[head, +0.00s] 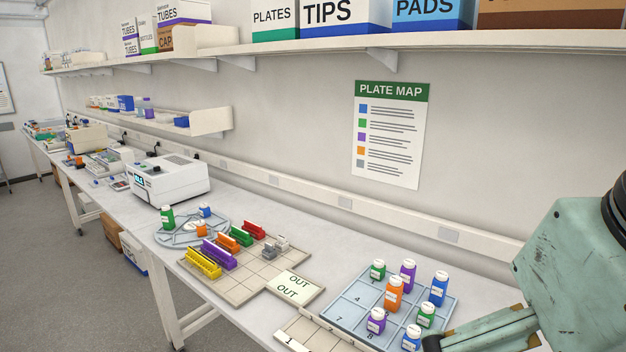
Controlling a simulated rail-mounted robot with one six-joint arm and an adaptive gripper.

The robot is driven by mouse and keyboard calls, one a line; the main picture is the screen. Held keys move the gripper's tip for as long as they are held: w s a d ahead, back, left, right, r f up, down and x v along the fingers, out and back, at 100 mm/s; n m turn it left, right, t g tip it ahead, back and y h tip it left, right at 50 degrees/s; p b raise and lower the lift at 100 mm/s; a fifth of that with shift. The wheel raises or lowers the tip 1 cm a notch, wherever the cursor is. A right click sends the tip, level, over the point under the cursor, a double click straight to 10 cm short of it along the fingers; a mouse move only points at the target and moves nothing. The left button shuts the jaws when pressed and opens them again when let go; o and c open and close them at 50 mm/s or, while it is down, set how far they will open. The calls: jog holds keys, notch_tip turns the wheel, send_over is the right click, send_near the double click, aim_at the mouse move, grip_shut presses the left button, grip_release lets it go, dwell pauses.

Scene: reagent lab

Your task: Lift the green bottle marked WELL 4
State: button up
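Three green bottles with white caps show in the head view; their labels are too small to read. One green bottle (167,218) stands at the left on a round blue-grey tray (181,240). A second green bottle (377,271) stands at the back left of the numbered blue tray (345,312). A third green bottle (426,316) stands on that tray's right side, near my arm. The tray's cell 4 shows its number and looks bare. My arm comes in at the lower right; its gripper does not show.
Orange (393,294), purple (408,276) and blue (439,289) bottles stand close among the green ones. A tile board (225,289) with coloured racks and an OUT plate (294,286) lies left of the tray. A white instrument (170,181) stands behind.

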jog(key=shift+c, duration=0.5)
jog(key=c, duration=2)
